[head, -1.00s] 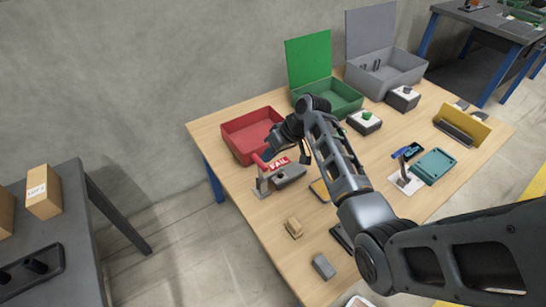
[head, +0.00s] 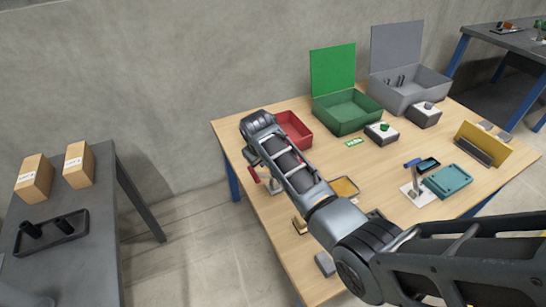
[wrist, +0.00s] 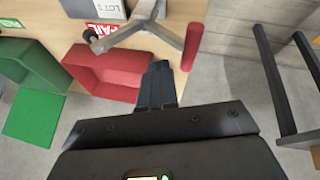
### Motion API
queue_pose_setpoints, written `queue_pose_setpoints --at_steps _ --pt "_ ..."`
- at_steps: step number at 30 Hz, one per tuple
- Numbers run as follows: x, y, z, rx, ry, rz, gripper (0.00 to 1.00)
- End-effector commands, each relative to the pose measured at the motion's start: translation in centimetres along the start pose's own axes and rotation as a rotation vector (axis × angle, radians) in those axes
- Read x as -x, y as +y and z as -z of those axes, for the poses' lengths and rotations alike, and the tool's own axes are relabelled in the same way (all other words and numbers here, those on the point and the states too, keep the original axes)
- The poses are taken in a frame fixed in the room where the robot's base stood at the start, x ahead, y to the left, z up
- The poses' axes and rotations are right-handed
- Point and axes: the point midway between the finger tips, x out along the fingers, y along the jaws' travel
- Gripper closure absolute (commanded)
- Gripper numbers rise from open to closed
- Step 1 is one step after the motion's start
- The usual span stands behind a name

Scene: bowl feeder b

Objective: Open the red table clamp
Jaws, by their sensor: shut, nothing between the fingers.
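The red table clamp shows in the wrist view with its red handle (wrist: 193,46) and its grey metal arm (wrist: 142,30), which ends in a dark round tip by a grey block marked LOT (wrist: 97,9). I cannot tell whether the tip presses on the block. In the head view only part of the red handle (head: 254,174) shows at the table's left edge; my arm hides most of the clamp. My gripper (wrist: 160,68) is shut and empty, its fingertips just beside the handle with a small gap in the picture.
A red bin (head: 297,130) lies close behind the clamp, with a green lidded box (head: 347,112) to its right. A blue-handled clamp (head: 414,172) stands farther right. A dark side table (head: 111,215) is at the left, across a floor gap.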

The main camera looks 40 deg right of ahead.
Motion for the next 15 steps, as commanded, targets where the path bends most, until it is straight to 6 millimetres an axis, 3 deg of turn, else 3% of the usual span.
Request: queue_pose_setpoints --at_steps 10,15 --pt "-1.3 -3.2 0.1 0.097 -0.045 -0.248 1.0" --pt "-1.7 -4.0 0.1 0.101 -0.049 -0.269 1.0"
